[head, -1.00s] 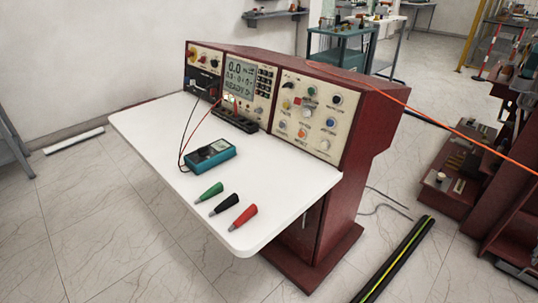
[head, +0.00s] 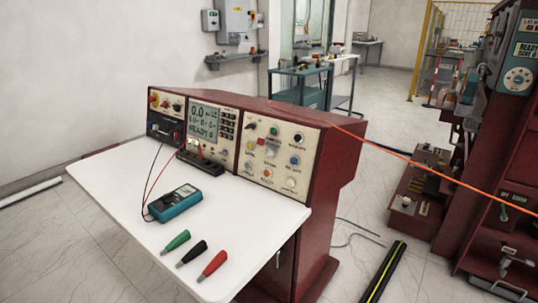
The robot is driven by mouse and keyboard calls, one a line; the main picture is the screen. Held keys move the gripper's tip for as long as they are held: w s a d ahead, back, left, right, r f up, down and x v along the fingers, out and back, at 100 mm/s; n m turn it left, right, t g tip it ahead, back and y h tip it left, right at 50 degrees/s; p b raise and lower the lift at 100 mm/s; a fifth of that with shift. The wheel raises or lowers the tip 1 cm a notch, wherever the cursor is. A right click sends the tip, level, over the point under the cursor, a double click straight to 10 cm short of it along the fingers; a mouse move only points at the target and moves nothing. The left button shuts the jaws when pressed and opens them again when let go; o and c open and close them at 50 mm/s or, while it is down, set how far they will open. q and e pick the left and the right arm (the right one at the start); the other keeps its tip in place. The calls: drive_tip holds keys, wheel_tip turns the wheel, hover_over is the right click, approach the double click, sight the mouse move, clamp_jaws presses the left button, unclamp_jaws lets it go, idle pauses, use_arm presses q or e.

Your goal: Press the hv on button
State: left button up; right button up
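A dark red control console (head: 330,165) stands in the middle of the head view, with a cream button panel (head: 281,158) on the right of its sloped front. The panel carries several coloured buttons and knobs, among them a red one (head: 261,142) and a green one near its top. The labels are too small to read, so I cannot tell which is the hv on button. A display (head: 204,121) on the console's middle panel shows 0.0 and READY. Neither of my grippers is in view.
A white tabletop (head: 110,195) projects from the console. A teal multimeter (head: 174,203) with leads and green (head: 176,241), black (head: 192,253) and red (head: 212,264) plugs lie on it. An orange cable (head: 400,155) runs right to red equipment (head: 500,200). A black-yellow floor strip (head: 385,272) lies right of the console.

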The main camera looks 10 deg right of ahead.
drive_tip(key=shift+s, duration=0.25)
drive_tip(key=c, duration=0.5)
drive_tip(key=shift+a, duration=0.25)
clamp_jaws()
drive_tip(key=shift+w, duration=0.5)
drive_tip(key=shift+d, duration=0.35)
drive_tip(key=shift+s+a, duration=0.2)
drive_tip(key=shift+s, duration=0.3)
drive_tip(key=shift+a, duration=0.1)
